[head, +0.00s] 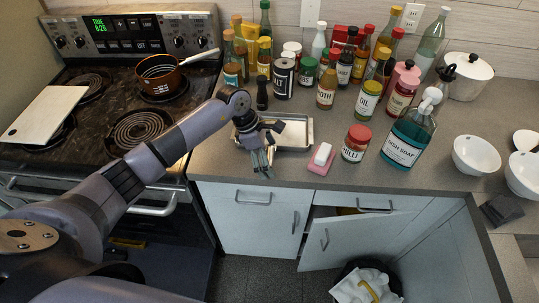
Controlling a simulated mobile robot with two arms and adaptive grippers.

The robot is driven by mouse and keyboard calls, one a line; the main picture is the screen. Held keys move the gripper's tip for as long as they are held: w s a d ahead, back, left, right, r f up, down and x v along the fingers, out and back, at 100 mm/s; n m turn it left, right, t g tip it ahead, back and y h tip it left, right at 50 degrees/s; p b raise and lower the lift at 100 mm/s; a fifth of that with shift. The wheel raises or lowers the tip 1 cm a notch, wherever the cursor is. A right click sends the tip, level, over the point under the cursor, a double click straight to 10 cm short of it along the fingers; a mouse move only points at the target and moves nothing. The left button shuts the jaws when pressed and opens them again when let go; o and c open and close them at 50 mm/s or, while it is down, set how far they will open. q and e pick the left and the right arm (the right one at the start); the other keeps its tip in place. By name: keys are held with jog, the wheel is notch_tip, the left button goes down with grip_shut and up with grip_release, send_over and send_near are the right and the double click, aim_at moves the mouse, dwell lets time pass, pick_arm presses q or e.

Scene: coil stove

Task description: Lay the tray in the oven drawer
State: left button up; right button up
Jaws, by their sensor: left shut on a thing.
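A shallow silver metal tray (294,134) lies on the grey counter just right of the stove, near the front edge. My left gripper (262,158) is at the tray's left front corner, with its fingers pointing down and shut on the tray's edge. The gripper hides that corner. The oven front with its long handle (150,208) is at the left, partly hidden by my left arm. Below it is a dark, bluish area (178,262); I cannot tell clearly whether this is the oven drawer standing open. My right gripper is not in view.
A pink sponge holder (321,160), a chilli jar (356,143) and a dish soap bottle (408,138) stand right of the tray. Several bottles and jars crowd behind it. A cupboard door (357,238) hangs ajar above a bin (366,287). A pot (160,74) sits on the stove.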

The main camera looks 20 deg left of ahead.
pick_arm(q)
jog(key=shift+f, duration=0.2)
jog(key=o, duration=1)
jog(key=shift+r, duration=0.1)
